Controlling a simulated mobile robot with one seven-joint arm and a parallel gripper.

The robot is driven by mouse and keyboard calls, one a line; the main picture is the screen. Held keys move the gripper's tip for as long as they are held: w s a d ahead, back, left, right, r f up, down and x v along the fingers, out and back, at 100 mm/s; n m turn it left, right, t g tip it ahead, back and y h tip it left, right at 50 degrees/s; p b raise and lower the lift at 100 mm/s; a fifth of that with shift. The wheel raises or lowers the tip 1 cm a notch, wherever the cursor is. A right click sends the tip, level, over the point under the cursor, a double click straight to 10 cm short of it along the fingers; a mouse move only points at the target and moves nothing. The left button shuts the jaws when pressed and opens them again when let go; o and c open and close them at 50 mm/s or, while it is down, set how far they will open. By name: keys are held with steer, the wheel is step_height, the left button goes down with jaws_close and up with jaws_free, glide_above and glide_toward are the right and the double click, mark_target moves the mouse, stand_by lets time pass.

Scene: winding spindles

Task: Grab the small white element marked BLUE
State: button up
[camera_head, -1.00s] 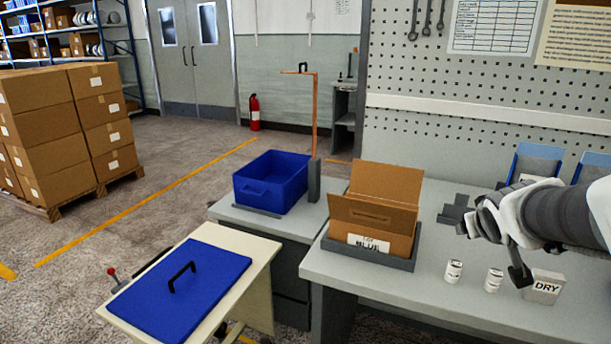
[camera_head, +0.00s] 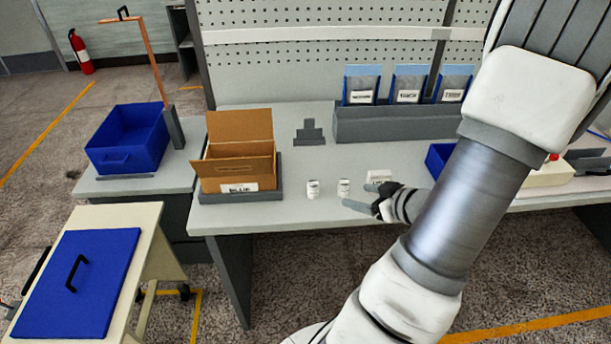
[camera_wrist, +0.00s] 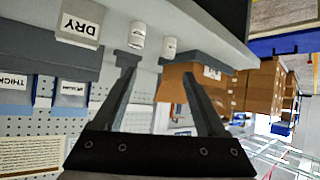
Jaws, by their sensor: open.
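Two small white cylinders stand upright on the grey workbench. The left one (camera_head: 313,189) and the right one (camera_head: 344,187) have dark print too small to read. In the wrist view, which is upside down, they show as the right one (camera_wrist: 138,36) and the left one (camera_wrist: 169,47). My gripper (camera_head: 357,196) is open and empty, just right of the right cylinder, its fingers pointing left. In the wrist view my gripper (camera_wrist: 154,62) has both cylinders beyond its fingertips, near the gap. No contact is clear.
A cardboard box (camera_head: 238,171) with a label sits in a grey tray left of the cylinders. A grey bin rack (camera_head: 395,125) lines the back. Bench between box and cylinders is clear.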

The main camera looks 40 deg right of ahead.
steer(key=a+r, duration=0.1)
steer(key=b, duration=0.3)
glide_toward(315, 185)
steer(key=shift+t+y, duration=0.3)
steer(key=shift+t, duration=0.1)
steer(key=x, duration=0.9)
steer(key=shift+d+f, duration=0.2)
steer(key=shift+f, duration=0.25)
jaws_close()
